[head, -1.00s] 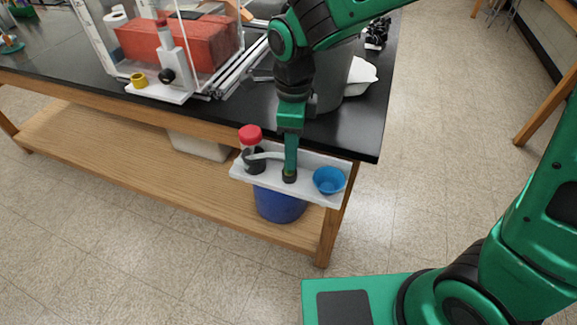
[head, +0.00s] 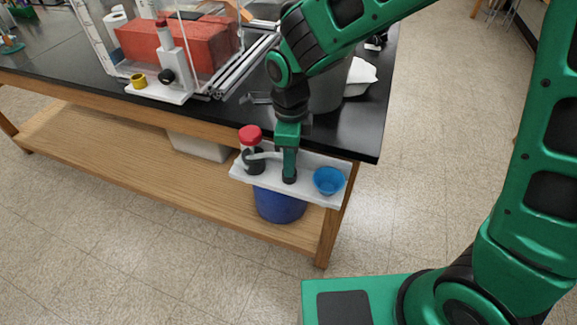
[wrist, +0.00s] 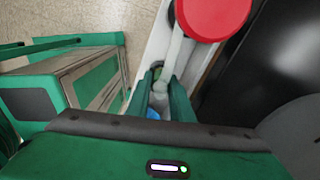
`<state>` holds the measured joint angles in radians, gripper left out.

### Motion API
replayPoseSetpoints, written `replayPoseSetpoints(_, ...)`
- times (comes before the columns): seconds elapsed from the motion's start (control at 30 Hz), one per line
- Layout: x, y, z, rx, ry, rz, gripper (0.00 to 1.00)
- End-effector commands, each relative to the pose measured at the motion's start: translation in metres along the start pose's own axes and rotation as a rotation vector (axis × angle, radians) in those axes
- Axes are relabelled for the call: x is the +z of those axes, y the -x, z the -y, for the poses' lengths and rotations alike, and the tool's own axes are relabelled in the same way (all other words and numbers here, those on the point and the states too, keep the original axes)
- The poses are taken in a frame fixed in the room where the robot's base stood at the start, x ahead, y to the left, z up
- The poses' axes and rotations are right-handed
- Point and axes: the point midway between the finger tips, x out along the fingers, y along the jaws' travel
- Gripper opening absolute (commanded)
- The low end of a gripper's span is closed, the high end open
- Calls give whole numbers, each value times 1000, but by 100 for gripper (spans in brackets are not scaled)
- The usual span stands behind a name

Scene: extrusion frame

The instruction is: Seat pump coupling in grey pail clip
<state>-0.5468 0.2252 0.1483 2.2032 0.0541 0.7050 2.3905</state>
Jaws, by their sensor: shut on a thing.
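My gripper (head: 289,174) points down at the white ledge on the front of the bench and is shut on the pump coupling, a small pale fitting. The coupling shows between the fingers in the wrist view (wrist: 160,86) but is mostly hidden in the head view. A pale hose (head: 266,155) runs from the red-capped pump bottle (head: 250,135) to it. A dark round seat (head: 289,180) is right below the fingertips. The grey pail (head: 326,92) stands on the bench behind my arm, partly hidden. A grey forked piece (head: 257,98) left of it may be its clip.
A blue cup (head: 328,180) sits on the white ledge (head: 308,190), right of the gripper. A blue bucket (head: 278,205) is below. White cloth (head: 362,80) lies right of the pail; the extrusion frame (head: 240,68) is to its left.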

Motion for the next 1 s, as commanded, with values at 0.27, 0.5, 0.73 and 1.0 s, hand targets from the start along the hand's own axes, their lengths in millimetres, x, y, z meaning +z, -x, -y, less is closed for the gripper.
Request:
replayPoseSetpoints(0.27, 0, 4, 0, -1, 0, 1, 0)
replayPoseSetpoints(0.5, 0, 29, 1, -3, -1, 3, 0)
replayPoseSetpoints(0.73, 16, 60, -27, -2, 6, 3, 0)
replayPoseSetpoints(1.0, 43, 91, -73, -2, 4, 2, 0)
